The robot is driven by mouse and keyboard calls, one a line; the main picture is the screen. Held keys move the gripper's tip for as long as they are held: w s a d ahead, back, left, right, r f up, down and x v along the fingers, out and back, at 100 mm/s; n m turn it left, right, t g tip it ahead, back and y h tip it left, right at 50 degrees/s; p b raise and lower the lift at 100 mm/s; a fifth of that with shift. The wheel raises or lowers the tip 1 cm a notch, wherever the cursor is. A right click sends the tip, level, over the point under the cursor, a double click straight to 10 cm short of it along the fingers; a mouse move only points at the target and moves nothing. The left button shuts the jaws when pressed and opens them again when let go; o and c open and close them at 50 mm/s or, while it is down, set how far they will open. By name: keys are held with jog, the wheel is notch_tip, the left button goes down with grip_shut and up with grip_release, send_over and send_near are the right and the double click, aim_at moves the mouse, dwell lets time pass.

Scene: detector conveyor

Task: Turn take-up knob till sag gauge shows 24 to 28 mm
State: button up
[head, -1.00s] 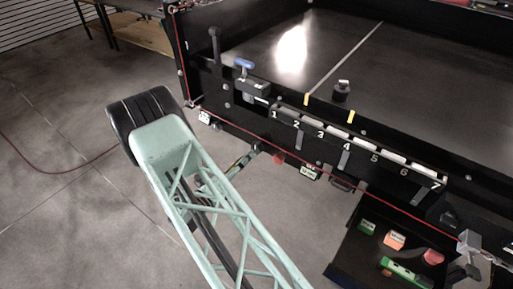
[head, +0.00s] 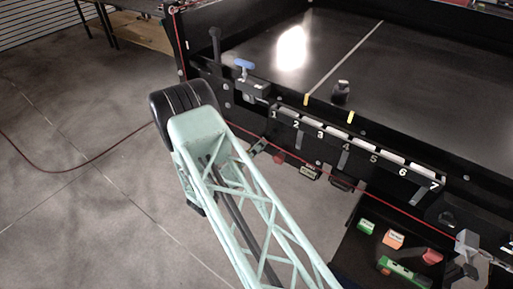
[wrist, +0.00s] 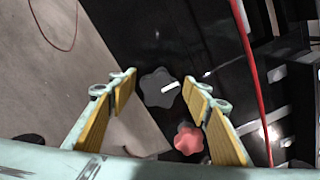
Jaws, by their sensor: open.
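In the wrist view, a grey lobed knob (wrist: 157,90) with a white mark lies between the tips of my gripper (wrist: 160,86). The yellow-padded fingers are spread and empty, and I cannot tell whether either touches the knob. A red lobed knob (wrist: 189,139) shows beside the right finger. I cannot tell which knob is the take-up knob. In the head view, a red knob (head: 278,158) sits under the black conveyor frame, and my arm hides most of the gripper. No sag gauge reading is legible.
A red cord (head: 375,202) runs along the conveyor's (head: 400,85) front and passes right of my fingers in the wrist view. A blue-handled clamp (head: 243,65) sits on the frame. A dark tray (head: 348,262) holds several small items. Floor at left is open.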

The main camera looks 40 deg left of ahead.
jog(key=c, duration=0.9)
jog(key=shift+m+b, duration=0.4)
jog(key=shift+b, duration=0.2)
jog(key=m+b, duration=0.3)
jog(key=shift+f, duration=0.1)
jog(key=m+b, duration=0.5)
jog(key=b, duration=0.1)
jog(key=shift+d+m, duration=0.1)
jog(key=shift+m, duration=0.3)
jog(key=m+b, duration=0.9)
jog(key=b, duration=0.1)
jog(key=shift+m, duration=0.4)
jog(key=shift+d+m+b, duration=0.1)
jog(key=shift+m+b, duration=0.8)
jog(key=shift+b, duration=0.2)
